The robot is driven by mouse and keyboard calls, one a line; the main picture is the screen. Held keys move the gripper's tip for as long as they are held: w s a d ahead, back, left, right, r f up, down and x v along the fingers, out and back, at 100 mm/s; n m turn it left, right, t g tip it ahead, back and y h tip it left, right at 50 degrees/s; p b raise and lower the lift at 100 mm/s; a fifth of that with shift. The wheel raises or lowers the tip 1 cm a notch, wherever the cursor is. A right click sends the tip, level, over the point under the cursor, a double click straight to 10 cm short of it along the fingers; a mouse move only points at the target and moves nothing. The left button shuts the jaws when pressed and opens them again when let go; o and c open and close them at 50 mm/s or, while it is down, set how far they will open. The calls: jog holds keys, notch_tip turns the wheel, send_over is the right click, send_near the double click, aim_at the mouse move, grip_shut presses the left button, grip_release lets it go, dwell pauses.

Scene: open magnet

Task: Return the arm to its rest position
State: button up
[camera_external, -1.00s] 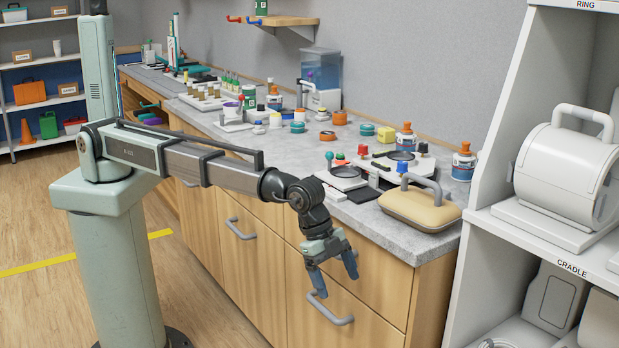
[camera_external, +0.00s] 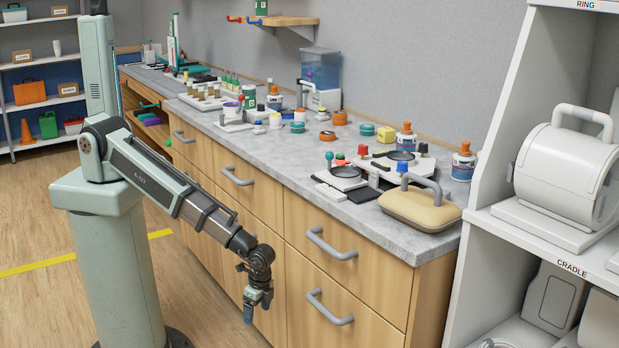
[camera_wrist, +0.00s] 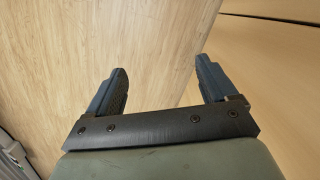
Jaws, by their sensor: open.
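My gripper (camera_external: 254,310) hangs low in front of the wooden drawer cabinet (camera_external: 262,205), below the worktop, with its fingers pointing down. My arm slopes down to it from the column. In the wrist view my gripper (camera_wrist: 160,85) shows two blue fingers spread apart with nothing between them. Beneath the fingers is bare wooden floor (camera_wrist: 115,40). The cabinet front (camera_wrist: 275,60) is at the right of the wrist view.
Grey drawer handles (camera_external: 330,306) stick out from the cabinet to the right of my gripper. The worktop (camera_external: 290,165) carries bottles, jars and a beige case (camera_external: 420,208). A white shelf unit (camera_external: 478,245) stands at the right. The floor at the left (camera_external: 30,240) is clear.

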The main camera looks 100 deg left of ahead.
jog(key=s+a+f+n+g, duration=0.1)
jog(key=s+a+f, duration=0.1)
jog(key=s, duration=0.8)
jog(key=s+a+f+n+g, duration=0.1)
jog(key=s+a, duration=0.3)
jog(key=s, duration=0.7)
jog(key=s+a+f+n+g, duration=0.1)
jog(key=s+a+f+g, duration=0.2)
jog(key=s, duration=0.7)
jog(key=shift+s+a+f+n, duration=0.3)
jog(key=shift+s+a, duration=0.05)
